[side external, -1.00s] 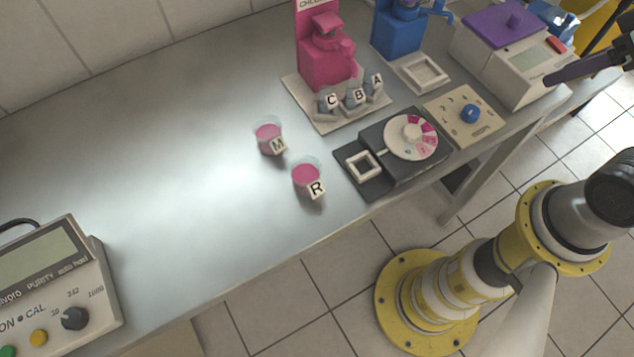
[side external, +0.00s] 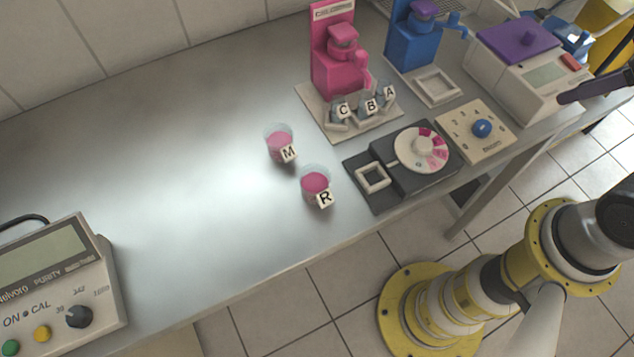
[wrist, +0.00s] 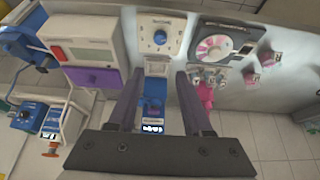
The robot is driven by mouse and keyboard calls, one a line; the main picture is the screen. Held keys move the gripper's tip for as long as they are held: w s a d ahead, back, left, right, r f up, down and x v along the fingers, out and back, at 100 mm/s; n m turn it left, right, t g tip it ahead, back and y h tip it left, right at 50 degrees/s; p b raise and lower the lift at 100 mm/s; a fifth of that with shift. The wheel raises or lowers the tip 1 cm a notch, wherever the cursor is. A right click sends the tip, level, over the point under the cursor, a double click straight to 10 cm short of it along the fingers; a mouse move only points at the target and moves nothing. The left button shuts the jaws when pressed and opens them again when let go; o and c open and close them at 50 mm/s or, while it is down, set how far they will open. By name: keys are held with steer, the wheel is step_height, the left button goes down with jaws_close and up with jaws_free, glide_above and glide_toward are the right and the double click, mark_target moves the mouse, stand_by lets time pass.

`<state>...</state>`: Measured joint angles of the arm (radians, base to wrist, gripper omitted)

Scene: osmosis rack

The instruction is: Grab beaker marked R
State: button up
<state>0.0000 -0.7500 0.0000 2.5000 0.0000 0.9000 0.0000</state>
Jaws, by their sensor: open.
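The beaker marked R (side external: 316,184) stands upright on the bench with pink liquid and a white R tag. The beaker marked M (side external: 280,142), also with pink liquid, stands behind it and to its left. In the wrist view, beaker R (wrist: 271,59) and beaker M (wrist: 251,77) appear small at the right, their tags too small to read. My gripper (wrist: 158,88) is open and empty, well apart from both beakers. In the side view only a dark finger of it (side external: 595,87) shows at the right edge.
A black dial device (side external: 415,178) with a square holder stands right of beaker R. Behind are a pink dispenser (side external: 333,60) and small beakers A, B and C. A blue dispenser (side external: 412,40) and purple-lidded machine (side external: 530,65) stand right.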

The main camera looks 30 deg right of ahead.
steer(key=shift+o, duration=0.3)
steer(key=o, duration=0.7)
steer(key=shift+o, duration=0.2)
